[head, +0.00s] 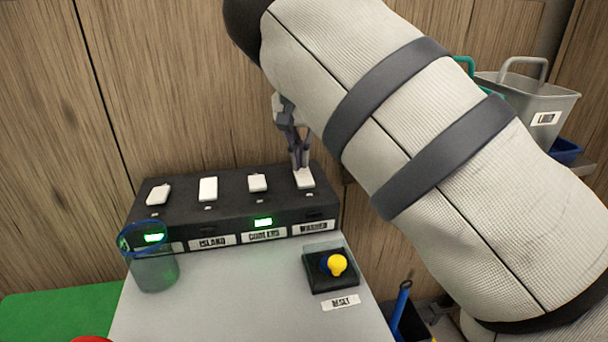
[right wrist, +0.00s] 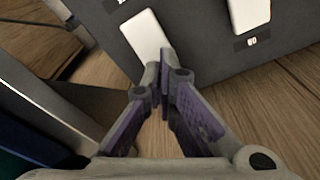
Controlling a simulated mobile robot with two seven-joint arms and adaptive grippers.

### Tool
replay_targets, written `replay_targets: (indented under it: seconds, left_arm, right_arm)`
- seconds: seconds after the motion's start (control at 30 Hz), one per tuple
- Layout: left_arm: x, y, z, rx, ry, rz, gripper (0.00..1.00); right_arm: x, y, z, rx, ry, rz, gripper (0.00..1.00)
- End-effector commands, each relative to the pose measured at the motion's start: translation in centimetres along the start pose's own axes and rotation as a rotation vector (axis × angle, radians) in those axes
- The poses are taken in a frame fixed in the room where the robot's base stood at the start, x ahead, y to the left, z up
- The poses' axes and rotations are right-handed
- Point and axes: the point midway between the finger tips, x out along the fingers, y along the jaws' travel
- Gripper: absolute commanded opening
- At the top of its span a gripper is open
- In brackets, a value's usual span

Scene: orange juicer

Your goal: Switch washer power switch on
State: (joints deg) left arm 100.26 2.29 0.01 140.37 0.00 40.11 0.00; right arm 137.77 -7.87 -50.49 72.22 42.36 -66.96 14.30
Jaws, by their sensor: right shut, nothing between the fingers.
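A black switch box (head: 235,205) stands at the back of a grey surface with white rocker switches in a row. The washer switch (head: 304,178) is the rightmost, above the WASHER label (head: 313,227); the indicator window over that label is dark. My right gripper (head: 301,164) is shut and empty, its fingertips at the far end of the washer switch, touching or very close to it. In the right wrist view, the shut fingertips (right wrist: 162,72) are by the end of the white washer switch (right wrist: 146,36) and hide part of it. My left gripper is not in view.
Green lights glow over the COOLERS label (head: 264,235) and at the far left. A clear cup with a blue rim (head: 153,272) stands front left. A yellow-topped button (head: 337,265) sits by the RESET label. A grey bin (head: 525,105) is at right.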

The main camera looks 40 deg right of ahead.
Motion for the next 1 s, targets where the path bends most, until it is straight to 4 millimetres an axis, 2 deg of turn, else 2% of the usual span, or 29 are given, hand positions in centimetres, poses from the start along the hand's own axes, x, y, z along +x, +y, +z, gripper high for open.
replay_targets:
  seconds: [0.03,0.5,1.0]
  left_arm:
    - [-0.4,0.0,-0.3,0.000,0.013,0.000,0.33]
    - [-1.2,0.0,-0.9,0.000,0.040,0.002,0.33]
    - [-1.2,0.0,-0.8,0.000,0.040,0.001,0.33]
  right_arm:
    - [-1.1,0.0,-0.2,0.002,0.006,-0.008,0.00]
    - [-5.5,0.0,-0.9,0.001,0.007,-0.007,0.00]
    - [-5.6,0.0,-0.9,0.001,0.006,-0.004,0.00]
